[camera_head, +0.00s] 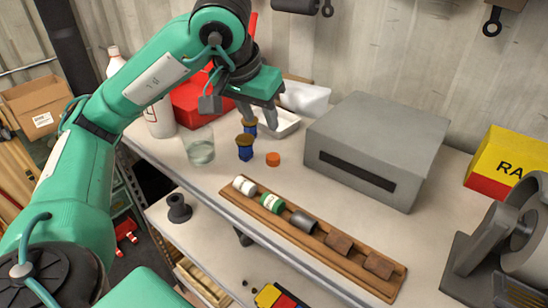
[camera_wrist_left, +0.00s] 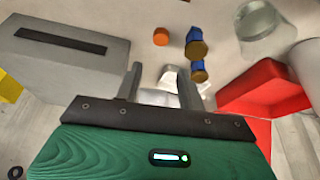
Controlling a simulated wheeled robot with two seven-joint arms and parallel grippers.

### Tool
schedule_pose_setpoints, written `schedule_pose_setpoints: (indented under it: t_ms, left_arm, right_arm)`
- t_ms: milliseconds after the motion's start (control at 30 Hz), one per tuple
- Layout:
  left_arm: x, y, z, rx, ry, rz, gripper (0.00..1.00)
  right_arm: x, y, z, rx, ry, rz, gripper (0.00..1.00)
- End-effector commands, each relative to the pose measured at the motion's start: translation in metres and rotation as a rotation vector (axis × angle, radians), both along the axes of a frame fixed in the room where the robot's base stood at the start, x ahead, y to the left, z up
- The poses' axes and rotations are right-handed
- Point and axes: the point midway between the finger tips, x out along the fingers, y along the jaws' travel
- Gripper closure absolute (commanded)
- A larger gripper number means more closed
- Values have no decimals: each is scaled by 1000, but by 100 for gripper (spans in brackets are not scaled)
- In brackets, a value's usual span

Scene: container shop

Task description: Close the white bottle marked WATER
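No lettering reading WATER is legible, so I cannot tell which white thing is the bottle. A white bottle (camera_head: 159,118) stands left of the glass beaker (camera_head: 200,150), partly behind my left arm. Another white bottle top (camera_head: 114,58) shows farther back. An orange cap (camera_head: 273,159) lies on the table; it also shows in the wrist view (camera_wrist_left: 160,37). My left gripper (camera_head: 258,116) is above the table near the white tray (camera_head: 287,122). In the wrist view its fingers (camera_wrist_left: 160,72) are apart, with a whitish thing beyond them, unclear. My right gripper is out of view.
Two blue pieces with brown tops (camera_head: 245,148) stand near the beaker. A red box (camera_head: 192,103) is behind it. A large grey box (camera_head: 375,148) stands right. A wooden rack (camera_head: 318,247) with several cylinders and blocks lies along the front. A yellow-red box (camera_head: 508,160) is far right.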

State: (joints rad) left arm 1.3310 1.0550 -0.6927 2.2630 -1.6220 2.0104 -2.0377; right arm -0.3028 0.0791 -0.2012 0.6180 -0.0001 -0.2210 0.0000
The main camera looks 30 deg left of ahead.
Motion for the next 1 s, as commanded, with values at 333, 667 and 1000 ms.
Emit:
schedule_pose_setpoints:
  t_ms: [333, 667, 1000]
  left_arm:
    - [14, 0, -36, -1, 4, -1, 61]
    - [26, 2, -66, 0, 3, 1, 61]
    - [28, 1, -69, 0, 0, 1, 61]
  right_arm:
    - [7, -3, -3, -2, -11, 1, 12]
    - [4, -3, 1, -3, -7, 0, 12]
    - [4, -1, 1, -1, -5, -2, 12]
